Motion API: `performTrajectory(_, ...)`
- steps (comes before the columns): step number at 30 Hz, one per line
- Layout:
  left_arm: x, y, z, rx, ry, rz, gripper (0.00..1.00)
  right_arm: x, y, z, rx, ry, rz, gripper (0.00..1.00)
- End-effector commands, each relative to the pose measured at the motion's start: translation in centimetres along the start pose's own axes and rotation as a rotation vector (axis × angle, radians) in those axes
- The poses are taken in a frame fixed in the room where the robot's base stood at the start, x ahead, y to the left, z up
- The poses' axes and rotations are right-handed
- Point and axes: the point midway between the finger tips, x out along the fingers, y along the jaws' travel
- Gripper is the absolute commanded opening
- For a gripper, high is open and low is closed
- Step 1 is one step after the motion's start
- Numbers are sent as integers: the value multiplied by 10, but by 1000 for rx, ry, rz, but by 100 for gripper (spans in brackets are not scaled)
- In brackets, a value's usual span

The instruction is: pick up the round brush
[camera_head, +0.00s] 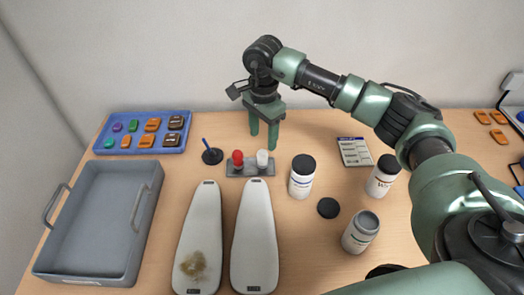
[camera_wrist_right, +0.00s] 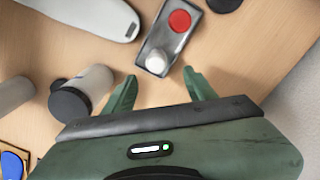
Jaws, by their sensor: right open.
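The round brush (camera_head: 211,154) appears to be the dark round piece with an upright blue handle, standing on the table left of the small grey tray. A dark round piece (camera_wrist_right: 223,4), probably its base, is cut off at the top of the right wrist view. My right gripper (camera_head: 263,143) is open and empty, fingers pointing down, to the right of the brush and behind the small tray. In the right wrist view the gripper (camera_wrist_right: 160,80) has its fingers apart, with nothing between them. My left gripper is not in view.
The small grey tray (camera_head: 232,172) holds a red knob (camera_head: 238,157) and a white one (camera_head: 262,158). A blue tray (camera_head: 100,148) and a grey bin (camera_head: 80,225) stand left. Two white insole forms (camera_head: 200,225) lie in front. Several jars (camera_head: 302,178) stand right.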

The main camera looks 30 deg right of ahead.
Motion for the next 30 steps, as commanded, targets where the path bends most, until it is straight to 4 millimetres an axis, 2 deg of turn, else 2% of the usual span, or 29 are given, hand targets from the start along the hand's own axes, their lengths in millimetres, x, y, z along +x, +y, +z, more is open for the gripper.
performTrajectory(10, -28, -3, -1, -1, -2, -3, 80, 42, 4, 6, 0, 0, 7, 56)
performTrajectory(15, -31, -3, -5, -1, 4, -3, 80, 64, 2, 5, 0, 0, 3, 56)
performTrajectory(23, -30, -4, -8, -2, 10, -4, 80, 68, 2, 5, 0, 1, 1, 56)
performTrajectory(29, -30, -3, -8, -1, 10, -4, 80, 68, 2, 5, 0, 1, 1, 3)
performTrajectory(30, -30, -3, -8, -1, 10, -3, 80, 68, 2, 5, 0, 1, 1, 0)
